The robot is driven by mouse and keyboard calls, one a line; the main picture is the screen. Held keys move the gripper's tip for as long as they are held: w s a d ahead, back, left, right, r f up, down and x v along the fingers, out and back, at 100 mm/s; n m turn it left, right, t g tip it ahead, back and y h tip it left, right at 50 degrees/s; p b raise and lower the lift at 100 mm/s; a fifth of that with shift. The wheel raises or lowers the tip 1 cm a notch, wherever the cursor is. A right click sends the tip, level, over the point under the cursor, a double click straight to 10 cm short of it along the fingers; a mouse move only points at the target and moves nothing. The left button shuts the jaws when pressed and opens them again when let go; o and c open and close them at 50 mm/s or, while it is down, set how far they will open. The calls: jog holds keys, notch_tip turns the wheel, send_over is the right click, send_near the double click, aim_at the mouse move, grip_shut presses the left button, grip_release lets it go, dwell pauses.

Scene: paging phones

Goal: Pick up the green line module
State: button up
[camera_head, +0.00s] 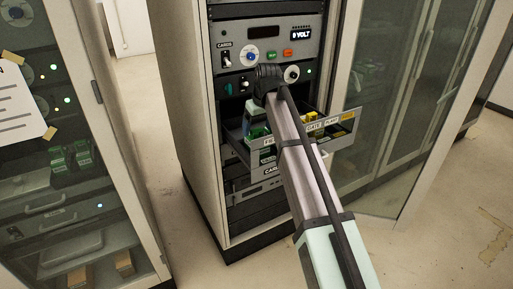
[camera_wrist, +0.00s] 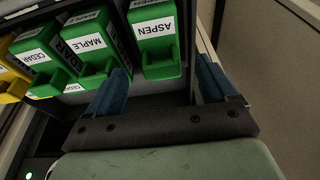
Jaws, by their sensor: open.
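Several green line modules stand in the pulled-out drawer. In the wrist view one labelled ASPEN (camera_wrist: 158,62) is ahead of my gripper (camera_wrist: 163,82), roughly between the lines of its two blue fingers. Green modules labelled MAPLE (camera_wrist: 95,66) and CEDAR (camera_wrist: 42,62) stand to its left. My gripper is open, with nothing visibly held. The left fingertip is close to the MAPLE and ASPEN modules; I cannot tell if it touches. In the head view green modules (camera_head: 259,131) show beside my arm, which hides much of the drawer.
Yellow modules (camera_wrist: 10,85) are at the left in the wrist view. The open drawer (camera_head: 345,141) juts from the rack (camera_head: 177,80) below a control panel (camera_head: 265,52). A glass door (camera_head: 385,180) stands open at right, and a glass-fronted cabinet (camera_head: 60,200) is at left.

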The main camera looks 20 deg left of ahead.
aim_at(257, 130)
jog(key=shift+x, duration=1.85)
jog(key=shift+s, duration=0.1)
grip_shut()
